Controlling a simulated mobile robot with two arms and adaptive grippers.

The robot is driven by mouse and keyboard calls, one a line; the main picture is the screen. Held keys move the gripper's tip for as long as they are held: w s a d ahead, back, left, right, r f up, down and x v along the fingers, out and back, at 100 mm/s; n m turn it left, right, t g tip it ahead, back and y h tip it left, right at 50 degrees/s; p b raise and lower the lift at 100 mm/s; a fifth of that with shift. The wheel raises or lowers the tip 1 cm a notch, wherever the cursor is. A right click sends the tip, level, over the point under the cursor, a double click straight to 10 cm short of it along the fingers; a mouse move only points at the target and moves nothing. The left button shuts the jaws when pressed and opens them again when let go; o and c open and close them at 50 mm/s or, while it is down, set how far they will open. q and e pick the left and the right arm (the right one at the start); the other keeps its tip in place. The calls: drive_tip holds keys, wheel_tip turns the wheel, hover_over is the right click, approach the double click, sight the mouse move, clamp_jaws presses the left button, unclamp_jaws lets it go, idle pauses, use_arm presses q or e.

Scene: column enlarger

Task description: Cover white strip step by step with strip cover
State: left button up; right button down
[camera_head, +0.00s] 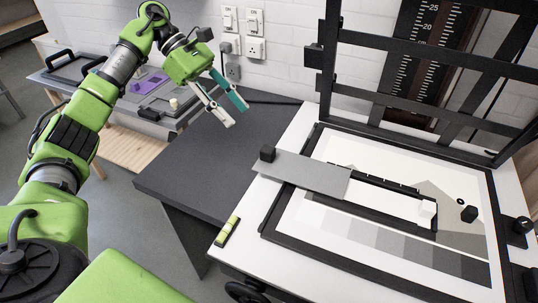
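The strip cover is a flat grey plate (300,174) with a black knob (267,153) at its left end. My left gripper (237,116) is above the dark table, left of and beyond the knob. Its two fingers, one pale and one teal, are apart with nothing between them. My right gripper is not in view.
A black-framed board (288,222) with a row of grey patches lies on the white baseboard. A green level (227,231) lies near its left edge. The black enlarger frame (325,70) rises behind. The dark tabletop (200,165) is clear. Trays (165,85) stand at the back left.

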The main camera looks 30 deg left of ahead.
sight(267, 148)
use_arm(q)
drive_tip(key=p+x, duration=0.4)
drive_tip(key=x, duration=0.8)
drive_tip(key=shift+d+f, duration=0.15)
drive_tip(key=shift+d, duration=0.1)
drive_tip(key=shift+d+f, duration=0.2)
drive_tip(key=shift+f, duration=0.1)
